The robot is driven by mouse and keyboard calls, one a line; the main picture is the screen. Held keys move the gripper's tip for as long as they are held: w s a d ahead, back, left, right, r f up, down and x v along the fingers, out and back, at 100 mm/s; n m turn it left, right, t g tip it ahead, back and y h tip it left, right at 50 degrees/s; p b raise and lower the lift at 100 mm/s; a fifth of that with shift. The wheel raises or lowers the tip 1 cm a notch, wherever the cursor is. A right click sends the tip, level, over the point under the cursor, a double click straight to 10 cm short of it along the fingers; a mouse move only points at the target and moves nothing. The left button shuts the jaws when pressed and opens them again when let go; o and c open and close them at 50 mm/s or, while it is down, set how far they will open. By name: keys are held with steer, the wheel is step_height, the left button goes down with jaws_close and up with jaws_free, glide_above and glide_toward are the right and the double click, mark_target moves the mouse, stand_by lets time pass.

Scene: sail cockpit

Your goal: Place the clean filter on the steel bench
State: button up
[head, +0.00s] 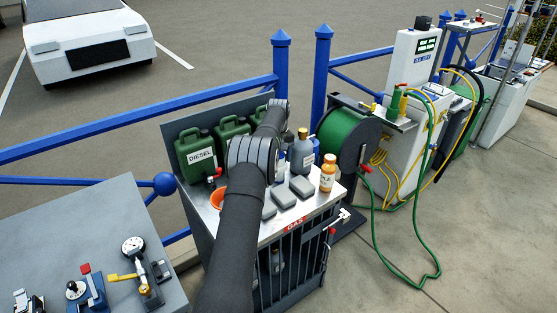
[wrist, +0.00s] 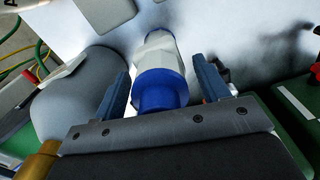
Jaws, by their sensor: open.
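A filter with a white middle and blue ends (wrist: 160,62) stands between the two blue fingers of my gripper (wrist: 160,85) in the wrist view. My gripper is open, with a finger on each side of it; contact is not clear. The filter is on or just above a pale top (wrist: 235,25). In the head view, my arm covers much of this area, and the fingertips are hidden. A grey bench (head: 70,225) with gauges and fittings is at lower left. I cannot tell whether it or the pale-topped counter (head: 270,232) is the steel bench.
A grey bottle (head: 302,157) with a brass cap stands close left of the filter in the wrist view (wrist: 75,95). Green diesel cans (head: 196,154) line the counter's back. Grey pads (head: 284,197) and an orange bottle (head: 328,175) are in front. The grey bench's upper part is clear.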

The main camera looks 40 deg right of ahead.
step_height(320, 180, up, 12)
stand_by(0.4)
step_height(320, 180, down, 12)
steer(key=shift+r, duration=1.75)
